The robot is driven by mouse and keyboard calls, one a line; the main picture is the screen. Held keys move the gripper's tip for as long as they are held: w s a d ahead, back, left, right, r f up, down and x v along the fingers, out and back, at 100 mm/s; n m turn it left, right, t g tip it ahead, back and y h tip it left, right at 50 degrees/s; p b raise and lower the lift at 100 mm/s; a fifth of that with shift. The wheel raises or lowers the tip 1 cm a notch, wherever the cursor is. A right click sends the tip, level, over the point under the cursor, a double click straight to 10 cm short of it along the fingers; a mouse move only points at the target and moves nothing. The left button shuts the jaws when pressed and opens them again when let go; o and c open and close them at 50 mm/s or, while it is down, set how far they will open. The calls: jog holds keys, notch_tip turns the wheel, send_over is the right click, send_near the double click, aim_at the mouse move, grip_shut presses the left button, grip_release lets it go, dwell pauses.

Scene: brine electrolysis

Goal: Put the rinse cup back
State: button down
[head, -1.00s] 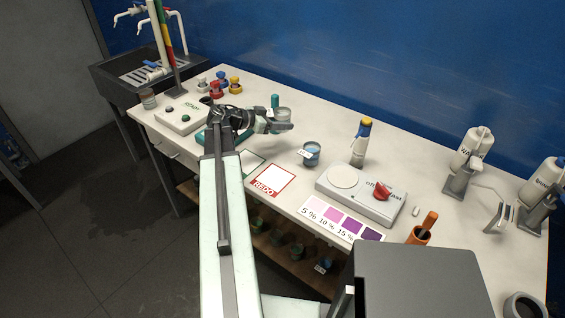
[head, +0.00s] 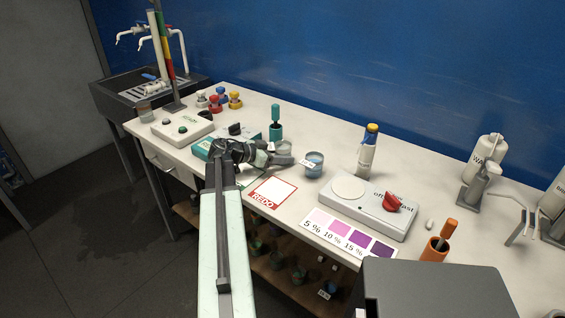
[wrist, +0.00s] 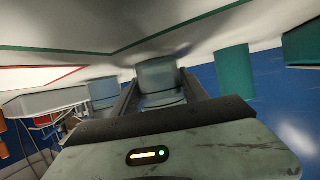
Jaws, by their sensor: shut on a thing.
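My gripper (head: 270,155) is shut on a pale grey, see-through cup (head: 284,150), which I take to be the rinse cup. In the wrist view the cup (wrist: 158,78) sits between the two fingers (wrist: 160,92). It is low over the bench, left of a blue cup with a white label (head: 315,165). I cannot tell whether its base touches the bench top. A green-outlined white mat (head: 246,176) lies beside my gripper, partly hidden by my arm.
A red-framed REDO card (head: 272,192) lies in front. A teal bottle (head: 276,130) stands behind the gripper, and a teal box with a black knob (head: 235,130) to its left. A stirrer plate (head: 365,205) and a capped bottle (head: 368,150) stand right.

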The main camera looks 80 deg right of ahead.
jog(key=shift+f, duration=0.1)
jog(key=c, duration=0.6)
grip_release()
jog(key=shift+w+a+r, duration=0.1)
jog(key=shift+r, duration=0.3)
jog(key=p+v, duration=0.4)
jog(key=v, duration=0.6)
jog(key=shift+w+a+r+p, duration=0.1)
jog(key=shift+w+a+p, duration=0.15)
jog(key=shift+p, duration=0.1)
jog(key=shift+w+a, duration=0.25)
jog(key=shift+w, duration=0.15)
